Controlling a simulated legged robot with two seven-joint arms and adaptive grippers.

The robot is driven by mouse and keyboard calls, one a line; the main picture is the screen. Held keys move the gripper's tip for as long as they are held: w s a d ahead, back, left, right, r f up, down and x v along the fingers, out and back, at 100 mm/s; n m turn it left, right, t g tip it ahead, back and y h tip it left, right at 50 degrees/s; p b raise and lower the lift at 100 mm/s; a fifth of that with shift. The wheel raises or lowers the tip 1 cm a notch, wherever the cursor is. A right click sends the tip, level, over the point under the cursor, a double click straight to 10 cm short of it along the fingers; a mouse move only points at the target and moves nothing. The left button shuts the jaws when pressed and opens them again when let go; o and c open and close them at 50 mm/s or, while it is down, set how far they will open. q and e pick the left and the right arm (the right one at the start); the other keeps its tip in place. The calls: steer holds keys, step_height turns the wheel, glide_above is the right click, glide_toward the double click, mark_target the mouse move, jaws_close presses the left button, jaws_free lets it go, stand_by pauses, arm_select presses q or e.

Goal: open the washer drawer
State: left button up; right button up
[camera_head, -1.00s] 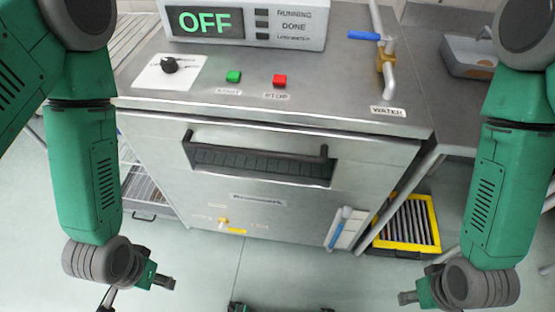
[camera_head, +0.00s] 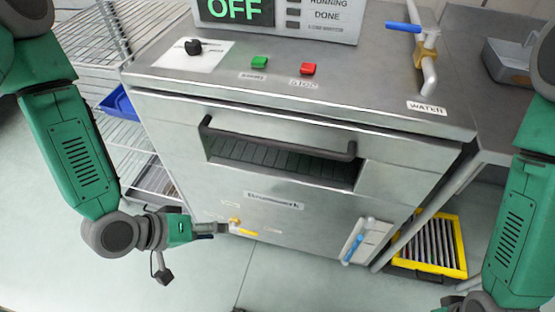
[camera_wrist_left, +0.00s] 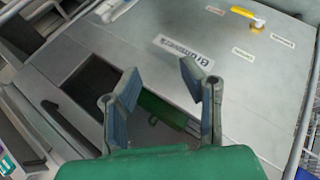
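The steel washer's front drawer (camera_head: 400,185) has a dark bar handle (camera_head: 275,142) across a recessed slot and looks closed. My left gripper (camera_head: 195,252) is in front of the lower left of the washer, below and left of the handle, not touching it. In the left wrist view my left gripper (camera_wrist_left: 160,80) has its two fingers spread with nothing between them. The drawer's name label (camera_wrist_left: 182,58) is just beyond the fingertips there. My right gripper (camera_head: 465,302) is at the bottom right edge, mostly cut off, so its fingers cannot be judged.
The washer top carries an "OFF" display (camera_head: 234,11), a black knob (camera_head: 193,46), green (camera_head: 259,62) and red (camera_head: 308,69) buttons, and a water tap (camera_head: 428,65). A wire rack (camera_head: 85,60) stands left. A yellow-framed grate (camera_head: 430,243) is low right. Floor in front is clear.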

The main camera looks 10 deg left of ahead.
arm_select(q)
steer(key=w+d+r+n+t+h+b, duration=0.1)
steer(key=w+r+n+t+h+b, duration=0.1)
steer(key=w+r+t+h+b, duration=0.3)
steer(key=n+t+h+b, duration=0.1)
steer(key=t+h, duration=0.1)
steer(key=h, duration=0.1)
glide_toward(273, 144)
steer(key=x, duration=0.3)
steer(key=b+x, duration=0.1)
steer(key=x, duration=0.3)
steer(key=b+x, duration=0.1)
steer(key=x, duration=0.2)
steer(key=shift+w+a+f, duration=0.1)
steer(key=shift+w+f, duration=0.25)
steer(key=shift+w, duration=0.1)
arm_select(e)
step_height(273, 144, down, 10)
steer(key=shift+r, duration=0.2)
arm_select(q)
jaws_close()
